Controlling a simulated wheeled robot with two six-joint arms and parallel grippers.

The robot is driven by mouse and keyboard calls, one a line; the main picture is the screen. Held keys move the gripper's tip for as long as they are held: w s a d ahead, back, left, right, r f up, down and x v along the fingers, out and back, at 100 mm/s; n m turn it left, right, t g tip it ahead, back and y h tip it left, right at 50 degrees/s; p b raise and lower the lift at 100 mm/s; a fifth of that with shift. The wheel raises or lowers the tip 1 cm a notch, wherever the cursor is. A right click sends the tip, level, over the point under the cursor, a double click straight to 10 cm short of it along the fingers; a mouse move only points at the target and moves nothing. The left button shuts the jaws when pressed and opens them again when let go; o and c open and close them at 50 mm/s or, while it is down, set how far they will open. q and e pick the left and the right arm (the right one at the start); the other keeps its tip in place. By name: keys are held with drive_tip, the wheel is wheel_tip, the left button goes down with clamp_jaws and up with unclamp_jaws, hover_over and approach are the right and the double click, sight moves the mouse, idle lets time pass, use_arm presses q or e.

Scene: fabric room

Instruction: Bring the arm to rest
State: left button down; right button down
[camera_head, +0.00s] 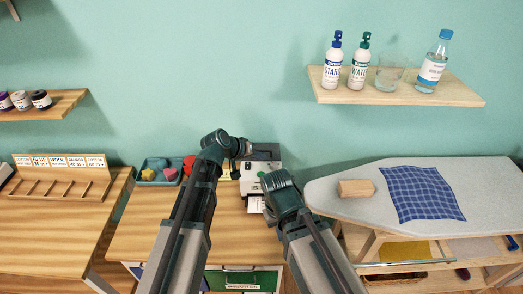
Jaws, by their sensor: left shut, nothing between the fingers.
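My left arm comes up from the bottom left and bends right at its wrist. My left gripper (266,152) is shut and empty, held over the back of the middle wooden table, in front of a pale grey machine (246,180). My right arm comes up from the bottom right and ends in a dark wrist close to the machine's right side. The fingers of my right gripper cannot be made out; the wrist hides them.
A blue tray (149,181) with coloured pieces stands left of the machine. An ironing board (330,203) with a wooden block (356,188) and a blue checked cloth (419,194) is at right. A shelf (450,95) holds bottles and a glass. A slotted rack (60,185) stands at left.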

use_arm(q)
drive_tip(key=s+a+f+m+g+y, duration=0.1)
drive_tip(key=s+f+g+y, duration=0.1)
drive_tip(key=s, duration=0.6)
drive_tip(key=s+a+f+m+g+y, duration=0.1)
drive_tip(key=s+a+f+g+y, duration=0.1)
drive_tip(key=s, duration=0.7)
drive_tip(key=s+a+f+m+g+y, duration=0.1)
drive_tip(key=s+y, duration=0.3)
drive_tip(key=s, duration=0.4)
drive_tip(key=shift+s+a+f+g, duration=0.4)
drive_tip(key=shift+a+f+g, duration=0.3)
drive_tip(key=shift+f+g, duration=0.1)
drive_tip(key=shift+d, duration=0.15)
idle(2.1)
